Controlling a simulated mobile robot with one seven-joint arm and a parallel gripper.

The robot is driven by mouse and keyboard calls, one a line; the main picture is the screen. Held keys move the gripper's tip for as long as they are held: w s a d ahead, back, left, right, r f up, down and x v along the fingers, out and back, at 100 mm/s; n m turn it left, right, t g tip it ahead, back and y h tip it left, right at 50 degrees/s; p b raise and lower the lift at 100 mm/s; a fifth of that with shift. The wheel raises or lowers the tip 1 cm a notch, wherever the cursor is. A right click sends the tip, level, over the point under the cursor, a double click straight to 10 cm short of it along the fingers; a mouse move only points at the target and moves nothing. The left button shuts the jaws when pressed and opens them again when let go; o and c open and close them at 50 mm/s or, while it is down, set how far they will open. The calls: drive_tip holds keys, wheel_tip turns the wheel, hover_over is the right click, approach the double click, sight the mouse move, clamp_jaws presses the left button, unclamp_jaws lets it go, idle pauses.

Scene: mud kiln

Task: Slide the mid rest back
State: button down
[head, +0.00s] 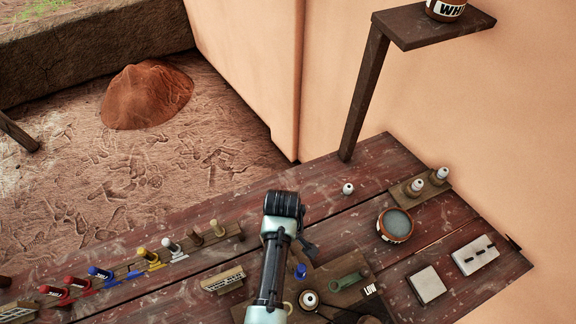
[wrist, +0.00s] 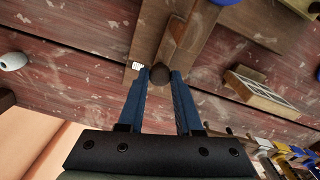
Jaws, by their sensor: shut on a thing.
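My gripper (wrist: 160,76) is shut on a dark round knob (wrist: 160,73) in the wrist view. The knob sits at the near end of a wooden bar (wrist: 184,38), which looks like the mid rest. The bar lies on a wooden board (wrist: 150,40), with a small white label (wrist: 137,66) beside the knob, too small to read. In the head view my gripper (head: 309,250) is low over the table at the board's far edge, and my arm hides the knob and much of the bar. A label reading LOW (head: 370,290) shows on the board's right side.
A blue piece (head: 300,271), a green piece (head: 347,284) and a pale knob (head: 308,299) are close by on the board. A slotted tan block (head: 222,280) stands left. A bowl (head: 395,225), white blocks (head: 475,255) and a small white bulb (head: 348,188) are right.

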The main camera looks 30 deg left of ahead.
drive_tip(key=shift+w+a, duration=0.4)
drive_tip(key=shift+a, duration=0.1)
drive_tip(key=shift+r, duration=0.1)
drive_tip(key=c, duration=0.6)
unclamp_jaws()
drive_tip(key=shift+a, duration=0.1)
drive_tip(key=shift+r, duration=0.1)
wheel_tip(320, 180, up, 13)
drive_tip(key=shift+f+b, duration=0.2)
drive_tip(key=shift+b, duration=0.35)
